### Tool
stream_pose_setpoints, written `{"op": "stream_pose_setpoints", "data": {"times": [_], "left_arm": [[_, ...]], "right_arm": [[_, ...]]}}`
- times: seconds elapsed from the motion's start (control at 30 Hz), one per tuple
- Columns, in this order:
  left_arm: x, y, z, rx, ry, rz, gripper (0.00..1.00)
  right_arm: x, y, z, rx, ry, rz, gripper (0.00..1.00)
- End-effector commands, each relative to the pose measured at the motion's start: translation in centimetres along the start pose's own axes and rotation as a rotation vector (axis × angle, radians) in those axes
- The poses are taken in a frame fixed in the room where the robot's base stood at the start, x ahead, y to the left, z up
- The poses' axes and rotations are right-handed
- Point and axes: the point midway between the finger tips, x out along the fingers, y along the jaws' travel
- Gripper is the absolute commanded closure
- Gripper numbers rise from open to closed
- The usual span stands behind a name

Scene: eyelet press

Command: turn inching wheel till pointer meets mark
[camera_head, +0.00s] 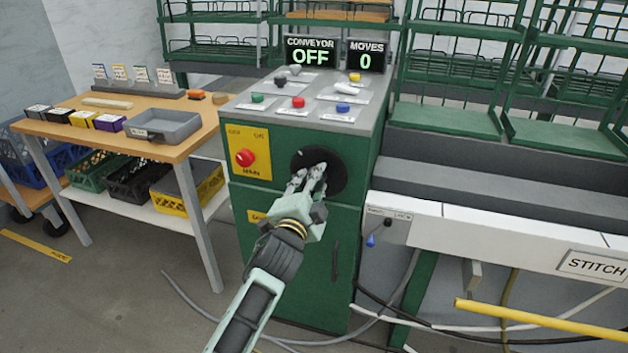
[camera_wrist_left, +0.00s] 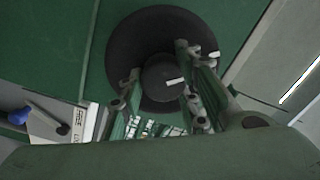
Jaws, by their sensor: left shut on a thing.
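The inching wheel is a black disc (camera_head: 334,165) on the front of the green machine cabinet. My left gripper (camera_head: 308,176) reaches up to it from below. In the left wrist view the wheel (camera_wrist_left: 125,55) shows with a round black hub (camera_wrist_left: 167,76), and my left gripper (camera_wrist_left: 160,85) is shut on the hub, one finger on each side. A short white line (camera_wrist_left: 174,82) lies on the hub, and a small white mark (camera_wrist_left: 214,54) shows near the wheel's right rim. The two appear apart. My right gripper is not in view.
A red knob (camera_head: 245,157) on a yellow plate is left of the wheel. Coloured knobs stand on the cabinet top under displays reading OFF (camera_head: 310,57) and 0. A wooden table (camera_head: 75,133) stands left, and a white conveyor side (camera_head: 480,232) is at right.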

Motion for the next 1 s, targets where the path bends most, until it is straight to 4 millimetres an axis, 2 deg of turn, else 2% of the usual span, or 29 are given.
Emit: {"op": "stream_pose_setpoints", "data": {"times": [0.03,0.27,0.3,0.47,0.8,1.0], "left_arm": [[-0.1,0.7,0.0,0.001,-0.001,0.012,1.0],[-0.1,0.8,0.0,-0.001,-0.001,0.013,1.0],[-0.1,0.8,0.0,-0.001,-0.001,0.013,0.67],[-0.1,0.7,0.0,-0.001,0.0,0.011,0.53],[-0.3,0.3,0.0,0.0,0.0,0.005,0.53],[-2.6,0.4,0.1,0.0,0.0,0.005,0.53]], "right_arm": [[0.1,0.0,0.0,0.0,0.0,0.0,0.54],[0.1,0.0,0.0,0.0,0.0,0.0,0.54],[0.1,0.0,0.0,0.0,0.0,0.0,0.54],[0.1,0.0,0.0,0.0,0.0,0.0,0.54],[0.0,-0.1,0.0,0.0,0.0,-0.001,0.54],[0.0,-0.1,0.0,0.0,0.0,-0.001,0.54]]}}
